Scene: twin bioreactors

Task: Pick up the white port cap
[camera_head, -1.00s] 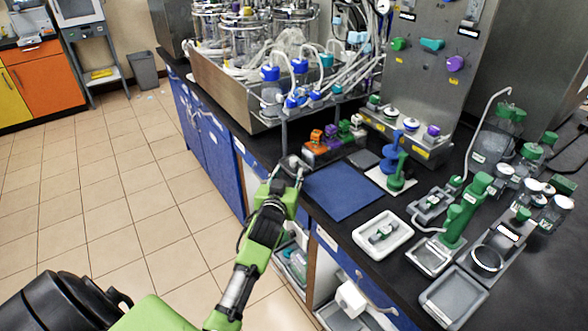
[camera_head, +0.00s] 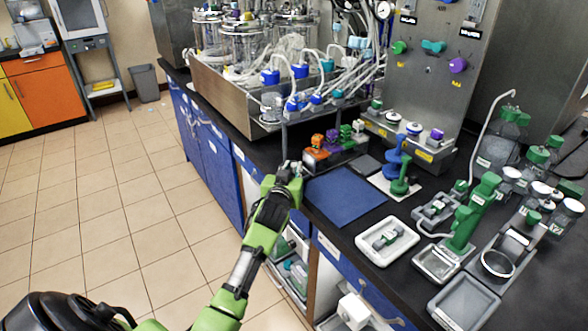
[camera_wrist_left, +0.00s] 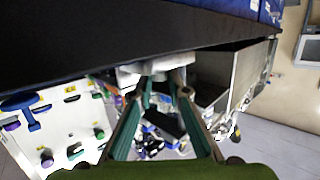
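My left gripper (camera_head: 291,172) is at the front edge of the black bench, left of the blue mat. A small pale piece (camera_head: 284,167), possibly the white port cap, shows at its fingertips. In the left wrist view, the two teal-padded fingers (camera_wrist_left: 160,92) stand apart, and a whitish piece (camera_wrist_left: 155,66) lies right at their tips, against the dark bench. I cannot tell whether the fingers grip it. Another small white piece (camera_head: 358,125) shows behind the green pieces of the coloured rack. My right gripper is not in view.
A rack with orange, purple and green pieces (camera_head: 316,148) stands just right of the gripper. The blue mat (camera_head: 345,194) is bare. A white tray (camera_head: 370,252) and green-handled tools (camera_head: 470,212) stand farther right. The steel bioreactor tray (camera_head: 222,96) is behind.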

